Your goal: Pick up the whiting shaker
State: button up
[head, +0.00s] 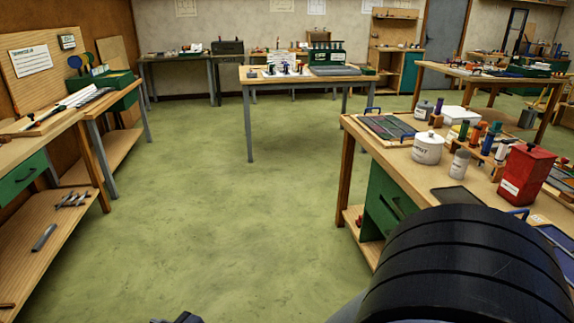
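No label that I can read for sure marks the whiting shaker. On the right workbench stands a rounded white lidded pot (428,149) with a dark label too small to read. Just right of it stands a slim grey-white bottle (459,164) with a label; either could be the shaker. A dark piece at the bottom edge, left of centre, may be part of my gripper (180,319). It is mostly cut off, so its fingers do not show. It is far from the right workbench and touches nothing visible.
My black ribbed arm link hides part of the right workbench (378,165). A red tin (525,174), a dark tray (457,196) and several small bottles crowd that top. The green floor (220,200) is clear between it and the left bench (40,150). A table (305,80) stands ahead.

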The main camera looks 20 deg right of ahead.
aim_at(460, 161)
jog(key=i+z, duration=0.45)
jog(key=i, duration=0.2)
jog(key=i+j+z, duration=0.25)
jog(key=i+z, duration=0.15)
jog(key=i, duration=0.3)
jog(key=i+z, duration=0.15)
jog(key=z, duration=0.3)
jog(key=i+z, duration=0.15)
jog(key=z, duration=0.3)
jog(key=i+z, duration=0.1)
jog(key=z, duration=0.35)
jog(key=i+j+z, duration=0.1)
jog(key=z, duration=0.35)
jog(key=i+j+z, duration=0.1)
jog(key=z, duration=0.3)
jog(key=i+j+z, duration=0.15)
jog(key=z, duration=0.25)
jog(key=i+j+z, duration=0.2)
jog(key=z, duration=0.2)
